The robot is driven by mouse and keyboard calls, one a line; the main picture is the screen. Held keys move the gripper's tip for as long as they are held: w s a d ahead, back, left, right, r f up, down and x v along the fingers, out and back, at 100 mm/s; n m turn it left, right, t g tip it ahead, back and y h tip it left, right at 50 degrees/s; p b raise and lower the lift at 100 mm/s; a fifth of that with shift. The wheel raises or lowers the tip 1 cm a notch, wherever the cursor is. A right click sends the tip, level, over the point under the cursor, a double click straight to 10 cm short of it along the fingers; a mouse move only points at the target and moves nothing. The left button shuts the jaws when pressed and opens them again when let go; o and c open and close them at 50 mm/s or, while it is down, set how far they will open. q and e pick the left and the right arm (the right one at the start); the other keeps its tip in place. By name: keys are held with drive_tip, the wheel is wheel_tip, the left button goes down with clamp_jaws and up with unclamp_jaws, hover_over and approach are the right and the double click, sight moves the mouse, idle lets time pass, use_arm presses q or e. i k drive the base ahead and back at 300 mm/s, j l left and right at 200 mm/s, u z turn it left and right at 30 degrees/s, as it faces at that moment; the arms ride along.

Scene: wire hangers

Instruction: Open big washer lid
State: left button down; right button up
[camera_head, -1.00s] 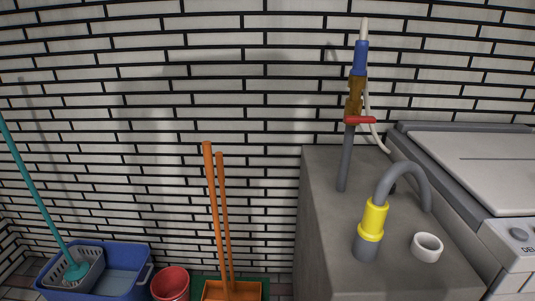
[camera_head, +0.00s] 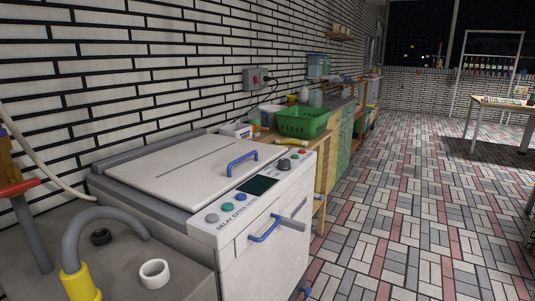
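The big washer (camera_head: 270,262) is a white box-shaped machine against the brick wall. Its flat white lid (camera_head: 170,170) lies shut on top, with a blue handle (camera_head: 242,163) near its right edge. The sloped control panel (camera_head: 250,198) has several coloured buttons, a dark screen and a knob. A second blue handle (camera_head: 264,229) is on the front face below the panel. Neither of my grippers shows clearly in this view.
A grey block with a yellow-collared pipe (camera_head: 79,283) and a white ring (camera_head: 154,273) stands left of the washer. A green basket (camera_head: 303,121) sits on the counter beyond it. The tiled floor (camera_head: 400,220) on the right is mostly clear. A table (camera_head: 500,103) stands far right.

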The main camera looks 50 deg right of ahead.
sight(189, 176)
drive_tip(key=z, duration=1.1)
